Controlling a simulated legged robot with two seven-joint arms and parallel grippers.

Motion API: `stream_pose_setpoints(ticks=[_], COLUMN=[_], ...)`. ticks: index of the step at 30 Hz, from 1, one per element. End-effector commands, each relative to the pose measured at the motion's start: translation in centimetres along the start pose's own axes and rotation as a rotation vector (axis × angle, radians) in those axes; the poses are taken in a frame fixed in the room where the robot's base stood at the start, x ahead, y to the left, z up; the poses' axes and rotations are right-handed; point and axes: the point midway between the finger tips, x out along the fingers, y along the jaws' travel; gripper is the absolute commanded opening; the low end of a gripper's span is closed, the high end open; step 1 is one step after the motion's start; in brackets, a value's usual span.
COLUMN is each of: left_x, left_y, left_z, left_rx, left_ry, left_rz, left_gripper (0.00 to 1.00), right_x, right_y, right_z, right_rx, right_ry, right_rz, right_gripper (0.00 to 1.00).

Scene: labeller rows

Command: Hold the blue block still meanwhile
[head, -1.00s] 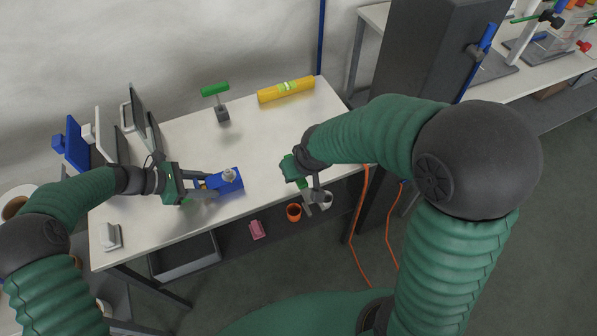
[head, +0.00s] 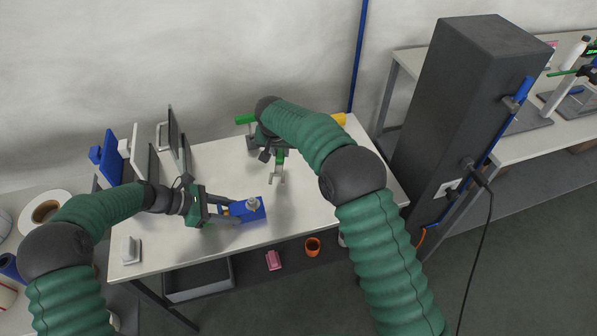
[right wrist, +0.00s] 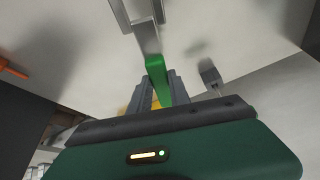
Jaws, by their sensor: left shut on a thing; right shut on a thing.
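The blue block (head: 258,214), with a grey knob on top, sits on the white table (head: 215,155). My left gripper (head: 234,209) is shut on its left end; the gripped part is partly hidden by the fingers. My right gripper (head: 279,152) is over the table behind and right of the block, apart from it. In the right wrist view its fingers (right wrist: 160,90) are shut on a green handle (right wrist: 155,68) with a grey forked metal end (right wrist: 145,25).
Another green-handled item (head: 246,119) stands at the table's back, partly behind my right arm. Upright panels (head: 135,145) stand at the left, with a grey-white piece (head: 130,250) in front. An orange cup (head: 312,247) and a pink item (head: 273,260) are below the front edge.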

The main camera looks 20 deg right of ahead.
Motion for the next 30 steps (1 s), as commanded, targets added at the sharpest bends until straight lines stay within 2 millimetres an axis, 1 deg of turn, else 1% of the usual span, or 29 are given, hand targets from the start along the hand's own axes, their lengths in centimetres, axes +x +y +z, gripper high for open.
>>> stream_pose_setpoints(ticks=[1, 3, 6, 9, 22, 30], left_x=[0.1, 0.1, 0.1, 0.1, 0.1, 0.1], left_y=[-0.1, -0.1, -0.1, -0.1, -0.1, -0.1], left_z=[-0.4, -0.4, -0.4, -0.4, -0.5, -0.5], left_rx=[-0.004, -0.004, -0.004, -0.004, -0.005, -0.004], left_ry=[0.007, 0.007, 0.007, 0.007, 0.008, 0.008], left_rz=[0.001, 0.001, 0.001, 0.001, 0.001, 0.001], left_gripper=[0.0, 0.0, 0.0, 0.0, 0.0, 0.0], right_x=[0.9, 1.7, 2.4, 2.6, 2.6, 2.1], right_y=[-0.8, -1.5, -2.0, -2.3, -2.4, -2.8], right_z=[-0.7, -1.3, -1.8, -1.9, -2.1, -1.0], right_rx=[0.036, 0.088, 0.146, 0.179, 0.192, 0.188], right_ry=[0.002, 0.003, 0.004, 0.005, 0.01, 0.009], right_rz=[0.015, 0.036, 0.062, 0.074, 0.08, 0.08], right_gripper=[0.0, 0.0, 0.0, 0.0, 0.0, 0.0])
